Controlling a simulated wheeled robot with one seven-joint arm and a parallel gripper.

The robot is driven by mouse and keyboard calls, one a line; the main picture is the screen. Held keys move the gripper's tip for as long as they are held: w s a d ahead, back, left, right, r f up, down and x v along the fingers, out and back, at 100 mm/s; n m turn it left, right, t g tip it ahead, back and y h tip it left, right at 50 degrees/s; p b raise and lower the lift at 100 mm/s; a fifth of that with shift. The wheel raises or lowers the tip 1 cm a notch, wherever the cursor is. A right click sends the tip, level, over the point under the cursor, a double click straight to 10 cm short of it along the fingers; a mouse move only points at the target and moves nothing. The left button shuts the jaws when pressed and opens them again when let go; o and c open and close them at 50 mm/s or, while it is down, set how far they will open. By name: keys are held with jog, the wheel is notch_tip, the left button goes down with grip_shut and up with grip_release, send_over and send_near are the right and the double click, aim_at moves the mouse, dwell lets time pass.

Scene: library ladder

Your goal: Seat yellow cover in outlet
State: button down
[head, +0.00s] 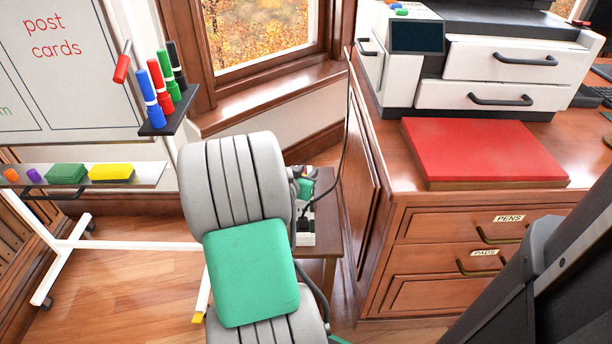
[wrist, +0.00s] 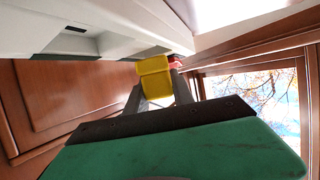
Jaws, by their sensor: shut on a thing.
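In the wrist view, my gripper (wrist: 158,92) is shut on the yellow cover (wrist: 153,76), a small boxy piece held between the fingertips. A small red-pink piece shows just beside the cover, and I cannot tell what it belongs to. A white body with a dark slot (wrist: 75,30) fills the upper left of this view, apart from the cover. In the head view, my arm hides most of the gripper and the cover. A white block with dark details (head: 306,228), possibly the outlet, shows partly behind my arm on a small wooden table (head: 325,220).
A wooden cabinet (head: 440,260) carrying a printer (head: 500,70) and a red-topped slab (head: 480,150) stands close on the right. A dark cable (head: 345,130) hangs beside it. A whiteboard stand (head: 120,244) with a marker holder (head: 165,125) is at left. Open floor lies at lower left.

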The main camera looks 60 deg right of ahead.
jog(key=shift+f+b, duration=0.35)
jog(key=c, duration=1.1)
grip_release()
jog(key=shift+r, duration=0.1)
